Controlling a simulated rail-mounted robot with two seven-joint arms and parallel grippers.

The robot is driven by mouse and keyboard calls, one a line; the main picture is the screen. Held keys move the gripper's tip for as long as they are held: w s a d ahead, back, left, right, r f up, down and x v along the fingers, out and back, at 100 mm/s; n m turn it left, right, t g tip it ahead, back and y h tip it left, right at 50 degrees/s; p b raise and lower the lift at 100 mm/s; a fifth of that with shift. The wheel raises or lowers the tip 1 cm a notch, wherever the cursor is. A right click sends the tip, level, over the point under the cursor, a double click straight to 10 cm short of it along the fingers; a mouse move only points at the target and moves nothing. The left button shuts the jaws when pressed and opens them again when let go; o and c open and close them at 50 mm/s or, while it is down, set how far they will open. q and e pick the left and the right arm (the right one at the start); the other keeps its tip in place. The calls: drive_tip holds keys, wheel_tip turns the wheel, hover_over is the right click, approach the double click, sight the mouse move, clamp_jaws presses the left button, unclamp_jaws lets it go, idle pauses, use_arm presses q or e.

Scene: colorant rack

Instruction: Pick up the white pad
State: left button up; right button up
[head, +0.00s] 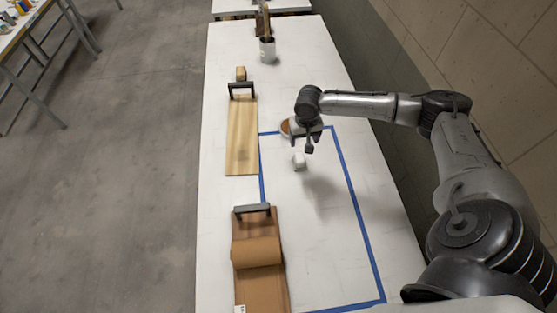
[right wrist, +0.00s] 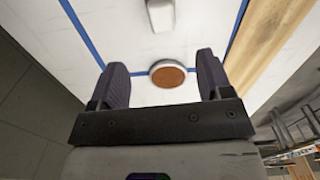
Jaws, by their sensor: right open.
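The white pad (head: 299,161) is a small white block on the white table, inside the blue tape outline. It also shows at the top edge of the right wrist view (right wrist: 161,14), partly cut off. My right gripper (head: 302,144) is open above the table, just behind the pad in the head view. In the right wrist view its two fingers (right wrist: 162,75) are apart with nothing between them, and the pad lies beyond the fingertips. My left gripper is not in view.
A round white dish with a brown top (right wrist: 168,74) stands near my right gripper, partly hidden in the head view. A pale wooden board (head: 241,140) and a brown board with a roll (head: 258,254) lie on the left. A cup (head: 267,49) stands at the back.

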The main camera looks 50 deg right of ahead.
hover_over(300, 158)
drive_tip(key=f, duration=0.6)
drive_tip(key=shift+d+f, duration=0.3)
drive_tip(key=shift+f, duration=0.1)
drive_tip(key=shift+a+f+b, duration=0.2)
drive_tip(key=shift+f+b, duration=0.1)
drive_tip(key=shift+f, duration=3.05)
drive_tip(key=shift+c, duration=0.3)
drive_tip(key=c, duration=0.9)
drive_tip(key=shift+c, duration=0.2)
drive_tip(key=shift+r, duration=0.15)
